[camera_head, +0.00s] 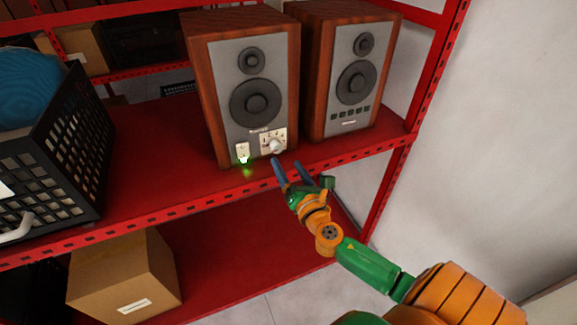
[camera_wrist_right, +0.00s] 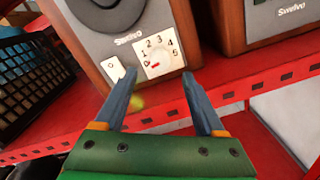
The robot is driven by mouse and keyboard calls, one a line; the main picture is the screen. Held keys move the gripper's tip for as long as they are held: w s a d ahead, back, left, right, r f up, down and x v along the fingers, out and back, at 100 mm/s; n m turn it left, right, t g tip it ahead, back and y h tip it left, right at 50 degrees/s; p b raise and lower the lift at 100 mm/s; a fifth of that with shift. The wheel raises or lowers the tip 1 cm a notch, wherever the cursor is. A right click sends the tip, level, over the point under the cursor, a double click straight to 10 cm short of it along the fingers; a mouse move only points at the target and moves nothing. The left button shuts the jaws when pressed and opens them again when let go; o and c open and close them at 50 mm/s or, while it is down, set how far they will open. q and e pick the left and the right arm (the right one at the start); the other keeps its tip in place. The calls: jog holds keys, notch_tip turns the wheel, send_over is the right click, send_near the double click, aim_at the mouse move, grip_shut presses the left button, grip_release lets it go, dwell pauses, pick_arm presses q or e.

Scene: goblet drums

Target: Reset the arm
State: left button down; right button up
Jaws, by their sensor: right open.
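My right gripper (camera_head: 290,168) is open and empty, just in front of the left speaker's lower right corner, near the shelf's front edge. In the right wrist view its two blue-grey fingers (camera_wrist_right: 160,102) are spread apart, pointing at the speaker's control panel. The left speaker (camera_head: 216,95) has a wooden cabinet and grey front. A round knob (camera_head: 278,146) sits on a numbered dial plate, which also shows in the wrist view (camera_wrist_right: 158,58). A switch (camera_head: 242,151) left of it has a green glow below. My left gripper is not in view.
A second wooden speaker (camera_head: 318,80) stands to the right on the red shelf (camera_head: 150,150). A black crate (camera_head: 75,150) with a blue item (camera_head: 28,88) is at the left. A cardboard box (camera_head: 125,275) sits on the lower shelf. A red post (camera_head: 425,90) borders the right side.

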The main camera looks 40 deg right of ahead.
dwell(0.3)
jog(key=s+a+f+m+g+y, duration=0.1)
jog(key=s+f+m+g, duration=0.45)
jog(key=f, duration=0.85)
jog(key=s+a+f+m+g+y, duration=0.1)
jog(key=s+f+m+g, duration=0.45)
jog(key=f, duration=0.85)
jog(key=s+a+f+m+g+y, duration=0.1)
jog(key=s+a+f+m, duration=0.2)
jog(key=s, duration=0.6)
jog(key=s+a+f+m+g, duration=0.2)
jog(key=s+f+m, duration=0.3)
jog(key=s, duration=0.3)
jog(key=s+a+f+m+g+y, duration=0.1)
jog(key=s+a+f+m, duration=0.3)
jog(key=s, duration=0.5)
jog(key=shift+s+a+f+m+g+y, duration=0.4)
jog(key=shift+m+g, duration=0.3)
jog(key=shift+m, duration=0.4)
jog(key=shift+w, duration=0.15)
